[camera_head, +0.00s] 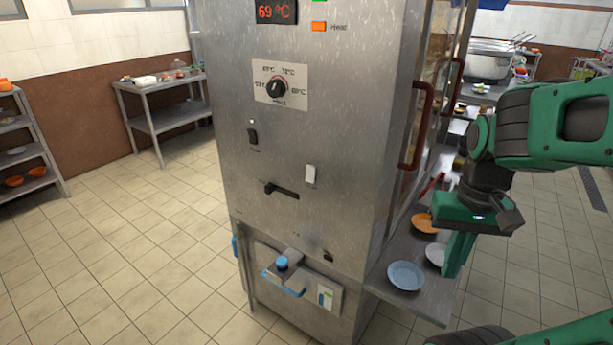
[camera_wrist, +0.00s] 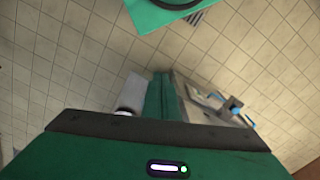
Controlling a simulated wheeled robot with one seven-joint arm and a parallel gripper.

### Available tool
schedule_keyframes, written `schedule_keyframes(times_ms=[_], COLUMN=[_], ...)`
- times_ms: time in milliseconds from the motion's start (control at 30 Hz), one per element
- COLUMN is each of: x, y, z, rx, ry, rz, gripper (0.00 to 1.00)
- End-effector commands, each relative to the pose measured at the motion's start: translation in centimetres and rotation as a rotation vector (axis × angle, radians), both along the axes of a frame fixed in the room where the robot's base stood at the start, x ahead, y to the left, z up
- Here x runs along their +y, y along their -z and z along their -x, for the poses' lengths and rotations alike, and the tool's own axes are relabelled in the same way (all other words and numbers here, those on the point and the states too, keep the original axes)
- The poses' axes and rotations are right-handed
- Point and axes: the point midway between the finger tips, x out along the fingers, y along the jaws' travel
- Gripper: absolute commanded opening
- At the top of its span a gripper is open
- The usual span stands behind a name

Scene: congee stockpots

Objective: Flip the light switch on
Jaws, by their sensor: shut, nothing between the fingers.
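A tall steel cabinet (camera_head: 340,110) fills the middle of the head view. Its front carries a white rocker switch (camera_head: 310,176), a black toggle switch (camera_head: 252,133) and a small dark switch (camera_head: 328,257) low on the right. The labels are too small to read, so I cannot tell which is the light switch or how it is set. My gripper (camera_head: 452,272) is to the right of the cabinet front, apart from the switches, with its green fingers pointing down. In the wrist view the fingers (camera_wrist: 161,78) are together and empty.
The front also has a temperature display (camera_head: 276,11), a round knob (camera_head: 277,88), a black slider (camera_head: 281,189) and a lower panel (camera_head: 325,294). Red handles (camera_head: 416,125) stick out on the right side, above a shelf with plates (camera_head: 406,275). The floor (camera_head: 150,250) at left is clear.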

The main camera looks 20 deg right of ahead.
Motion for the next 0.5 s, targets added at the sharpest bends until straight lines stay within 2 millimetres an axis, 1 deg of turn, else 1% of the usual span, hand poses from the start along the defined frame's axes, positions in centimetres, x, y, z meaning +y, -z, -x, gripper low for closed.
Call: schedule_keyframes(times_ms=[67, 100, 133, 167, 233, 267, 300, 367, 400, 467, 500], x=[0.0, 0.0, -0.1, -0.1, -0.4, -0.8, -0.7, 0.2, 1.3, 3.4, 5.1], y=[-0.1, -0.6, -0.7, -0.9, -1.5, -1.8, -2.3, -3.2, -3.8, -4.9, -5.5], z=[0.2, 0.7, 0.3, -0.3, -2.6, -4.0, -6.2, -9.9, -12.5, -16.3, -18.7], rx=[-0.003, -0.017, -0.022, -0.028, -0.049, -0.062, -0.082, -0.123, -0.153, -0.203, -0.236], ry=[-0.004, -0.015, -0.028, -0.046, -0.116, -0.155, -0.217, -0.327, -0.407, -0.526, -0.604], rz=[0.002, 0.008, 0.015, 0.027, 0.067, 0.089, 0.122, 0.177, 0.214, 0.268, 0.300], gripper=[0.00, 0.00, 0.00, 0.00, 0.00, 0.00, 0.00, 0.00, 0.00, 0.00, 0.00])
